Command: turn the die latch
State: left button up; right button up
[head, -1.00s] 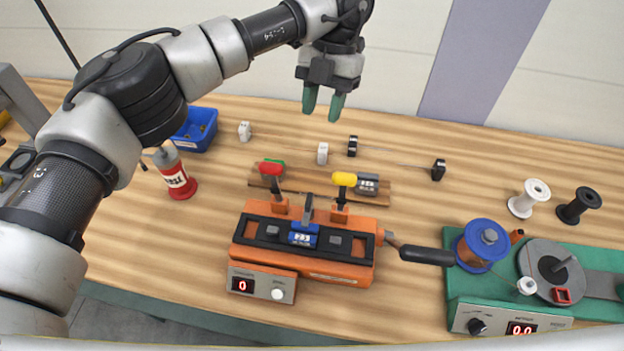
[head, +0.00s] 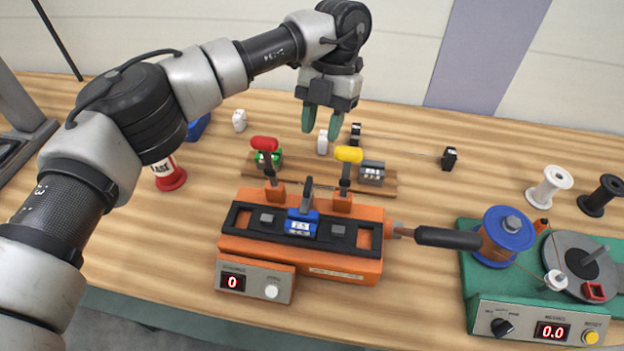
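The orange machine (head: 300,262) stands mid-table with a black top plate. A blue die block (head: 302,225) with a white label sits at its middle, with an upright dark grey lever (head: 307,194) just behind it. A red-knobbed lever (head: 268,160) and a yellow-knobbed lever (head: 346,170) stand at its back edge; I cannot tell which part is the die latch. My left gripper (head: 322,128) hangs behind and above the machine, its green fingers apart and empty, touching none of these levers. My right gripper is not in view.
A wooden rack (head: 392,190) behind the machine carries a green block (head: 272,156) and a grey block (head: 371,173). A black handle (head: 448,238) juts from the machine's right side. A green-based unit with a blue spool (head: 508,228) stands right. A red-and-white can (head: 169,177) stands left.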

aim_at(311, 178)
pick_arm(q)
jog(key=p+x, duration=0.3)
jog(key=x, duration=0.7)
jog(key=shift+f, duration=0.1)
jog(key=shift+c, duration=0.3)
